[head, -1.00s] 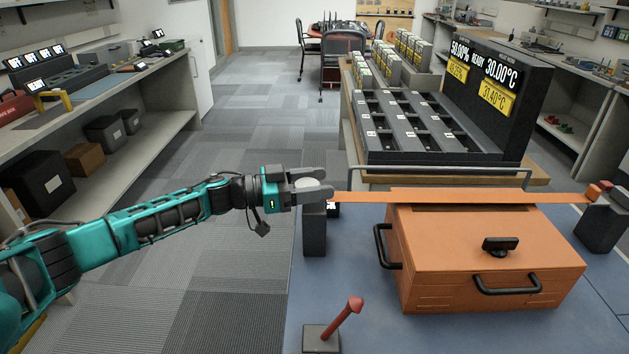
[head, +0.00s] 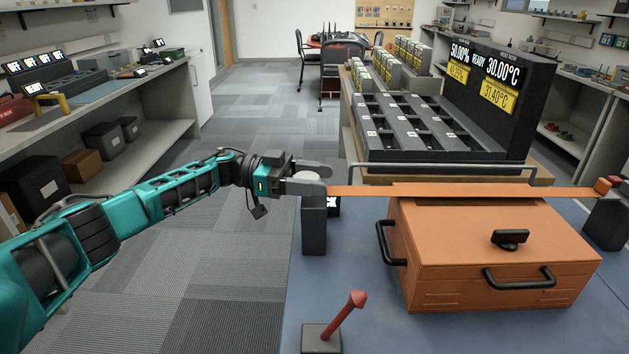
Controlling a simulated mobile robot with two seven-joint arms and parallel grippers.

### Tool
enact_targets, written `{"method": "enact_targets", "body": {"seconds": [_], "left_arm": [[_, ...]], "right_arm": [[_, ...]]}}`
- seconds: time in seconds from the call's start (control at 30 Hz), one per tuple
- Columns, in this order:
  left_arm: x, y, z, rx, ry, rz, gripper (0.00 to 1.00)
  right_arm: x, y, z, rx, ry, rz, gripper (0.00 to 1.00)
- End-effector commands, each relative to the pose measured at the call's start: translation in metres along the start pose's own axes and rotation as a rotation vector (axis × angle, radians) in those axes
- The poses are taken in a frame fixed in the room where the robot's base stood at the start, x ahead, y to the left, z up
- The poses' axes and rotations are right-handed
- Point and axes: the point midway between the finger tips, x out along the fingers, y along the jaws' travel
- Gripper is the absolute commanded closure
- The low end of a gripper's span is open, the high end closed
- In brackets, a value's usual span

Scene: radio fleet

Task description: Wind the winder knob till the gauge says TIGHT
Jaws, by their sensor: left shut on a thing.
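My left gripper (head: 312,180) is shut at the top of the dark winder post (head: 314,232), on the winder knob, which its fingers mostly hide. An orange strap (head: 365,190) runs from this post to the right, over the orange case (head: 500,250), to a second dark post (head: 607,224). The gauge (head: 334,205) is a small dark display behind the winder post. Only the end of its white lettering shows, seemingly "CK"; the rest is hidden. My right gripper is not in view.
The case has black handles and a black latch (head: 510,238) and stands on a blue mat (head: 365,325). A red lever (head: 346,316) on a small base stands at the front. A black slotted charger rack (head: 430,130) stands behind the strap.

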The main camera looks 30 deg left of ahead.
Motion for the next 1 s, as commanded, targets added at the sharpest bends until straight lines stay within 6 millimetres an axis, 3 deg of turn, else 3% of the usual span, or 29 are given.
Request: {"method": "enact_targets", "body": {"seconds": [0.2, 0.23, 0.43, 0.77, 1.0], "left_arm": [[0.000, 0.000, 0.000, 0.000, 0.001, 0.000, 0.71], [0.001, 0.000, 0.000, 0.000, 0.001, 0.000, 0.39], [0.001, 0.000, 0.000, 0.000, 0.001, 0.000, 0.20], [-0.006, -0.001, 0.001, 0.000, 0.000, -0.003, 0.20], [-0.049, -0.001, 0.002, 0.000, -0.002, -0.007, 0.20]], "right_arm": [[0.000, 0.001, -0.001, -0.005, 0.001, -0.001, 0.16], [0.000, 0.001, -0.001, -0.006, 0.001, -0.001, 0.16], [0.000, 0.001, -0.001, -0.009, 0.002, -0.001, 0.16], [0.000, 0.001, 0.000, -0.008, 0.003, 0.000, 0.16], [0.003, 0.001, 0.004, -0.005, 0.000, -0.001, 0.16]]}}
